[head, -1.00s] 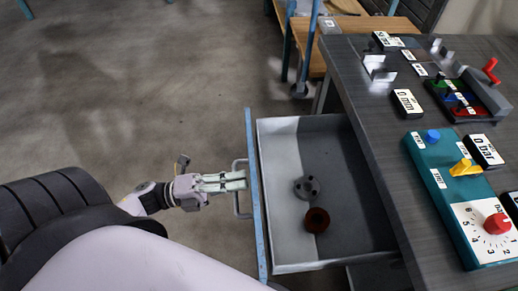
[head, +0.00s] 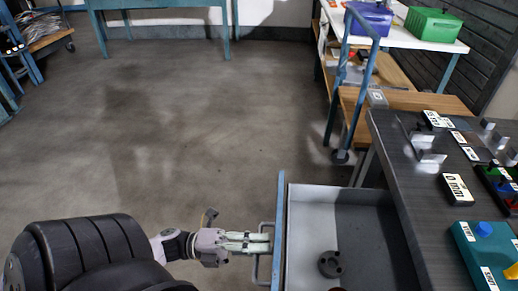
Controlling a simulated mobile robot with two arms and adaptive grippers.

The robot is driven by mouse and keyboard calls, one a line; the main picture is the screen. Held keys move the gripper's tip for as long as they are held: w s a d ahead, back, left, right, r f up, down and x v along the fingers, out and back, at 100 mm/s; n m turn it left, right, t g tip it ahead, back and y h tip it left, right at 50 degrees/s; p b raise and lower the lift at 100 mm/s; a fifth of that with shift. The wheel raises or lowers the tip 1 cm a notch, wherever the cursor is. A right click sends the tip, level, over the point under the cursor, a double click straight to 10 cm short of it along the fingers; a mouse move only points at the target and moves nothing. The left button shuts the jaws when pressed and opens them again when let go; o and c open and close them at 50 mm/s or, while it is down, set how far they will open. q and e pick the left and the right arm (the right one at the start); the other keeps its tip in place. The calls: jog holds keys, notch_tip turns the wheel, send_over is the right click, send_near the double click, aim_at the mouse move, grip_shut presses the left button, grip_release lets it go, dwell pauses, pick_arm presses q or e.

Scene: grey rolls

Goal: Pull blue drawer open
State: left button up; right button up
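The blue-fronted drawer stands pulled out from the grey workbench. Its blue front edge (head: 279,225) faces left and its grey inside shows. A metal bar handle (head: 262,268) sticks out from the front. My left gripper (head: 268,242) is at the handle, with its pale fingertips over the bar and close to the drawer front. The fingers lie close together, and their overlap with the bar hides whether they grip it. My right gripper is out of view.
A dark round part (head: 330,264) lies in the drawer. The workbench (head: 440,215) on the right holds labelled blocks and a teal panel (head: 485,255). A trolley with a blue frame (head: 336,115) stands behind. Open floor lies left of the drawer.

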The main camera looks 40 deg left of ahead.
pick_arm(q)
jog(key=v, duration=1.2)
dwell(0.4)
